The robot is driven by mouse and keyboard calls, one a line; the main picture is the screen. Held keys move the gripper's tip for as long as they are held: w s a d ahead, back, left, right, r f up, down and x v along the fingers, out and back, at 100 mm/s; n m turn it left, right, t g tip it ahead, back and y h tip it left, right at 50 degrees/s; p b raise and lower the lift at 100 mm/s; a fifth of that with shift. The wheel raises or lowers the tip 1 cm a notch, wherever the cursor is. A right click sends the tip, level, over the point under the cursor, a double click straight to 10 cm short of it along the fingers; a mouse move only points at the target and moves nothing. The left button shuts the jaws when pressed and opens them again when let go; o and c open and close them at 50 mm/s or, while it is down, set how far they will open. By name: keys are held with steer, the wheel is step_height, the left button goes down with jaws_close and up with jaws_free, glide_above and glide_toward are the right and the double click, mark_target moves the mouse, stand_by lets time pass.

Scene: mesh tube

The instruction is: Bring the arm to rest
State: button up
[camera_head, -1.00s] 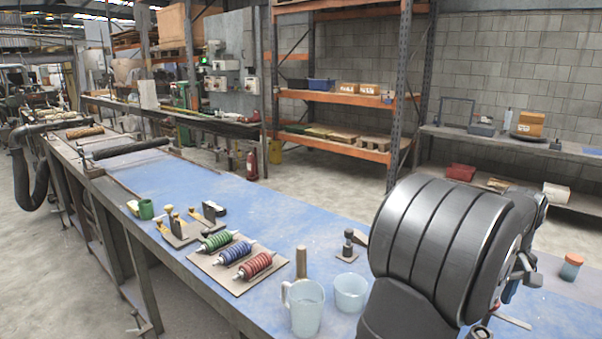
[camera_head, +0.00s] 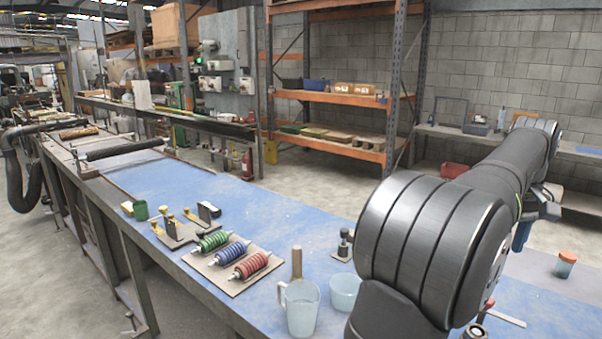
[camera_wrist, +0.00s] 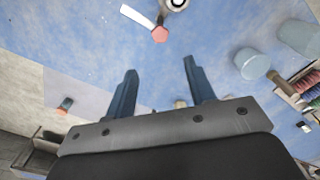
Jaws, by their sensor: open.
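My arm (camera_head: 430,240) rises at the right of the head view, and its forearm stretches away to the upper right. My gripper (camera_wrist: 160,65) shows in the wrist view as two blue fingers, spread wide apart with nothing between them. It hangs above the blue bench top (camera_wrist: 215,25), apart from it. In the head view only a blue part of the gripper shows, partly hidden by the arm. A light flat tool with a red end (camera_wrist: 160,34) lies on the bench beyond the fingertips.
A clear jug (camera_head: 301,308) and a clear cup (camera_head: 344,292) stand left of the arm. Red, blue and green coils (camera_head: 230,252) lie on a board farther left. A jar with an orange lid (camera_head: 566,264) stands at the right. The bench's far left stretch is largely clear.

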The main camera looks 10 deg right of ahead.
step_height(320, 180, up, 4)
step_height(320, 180, down, 17)
steer(key=shift+f, duration=0.1)
steer(key=m, duration=0.8)
steer(key=shift+r, duration=0.2)
steer(key=m, duration=0.3)
steer(key=shift+m, duration=2.5)
